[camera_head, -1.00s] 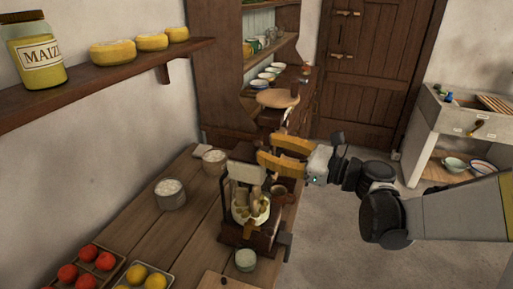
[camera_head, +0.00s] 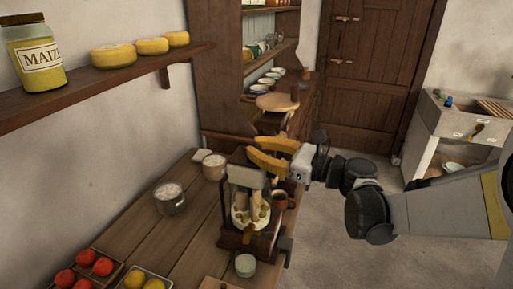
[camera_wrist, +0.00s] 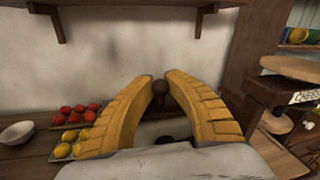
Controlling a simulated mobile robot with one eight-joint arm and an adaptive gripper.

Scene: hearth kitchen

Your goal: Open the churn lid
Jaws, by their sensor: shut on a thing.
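The churn (camera_head: 262,240) stands on the wooden table, with a dark wooden base and a pale tub holding yellowish contents and pale paddles. A dark brown board, apparently the lid (camera_head: 238,158), sits at the top of its frame above a greyish panel. My gripper (camera_head: 250,152) reaches in from the right at that height, its yellow fingers beside the lid. In the wrist view my gripper (camera_wrist: 160,86) is shut on a round brown knob (camera_wrist: 160,88) between its fingertips. The rest of the lid is mostly hidden there by the fingers and gripper body.
Tomatoes (camera_head: 84,270) and lemons (camera_head: 145,280) lie in front. A wall shelf (camera_head: 110,80) juts out upper left.

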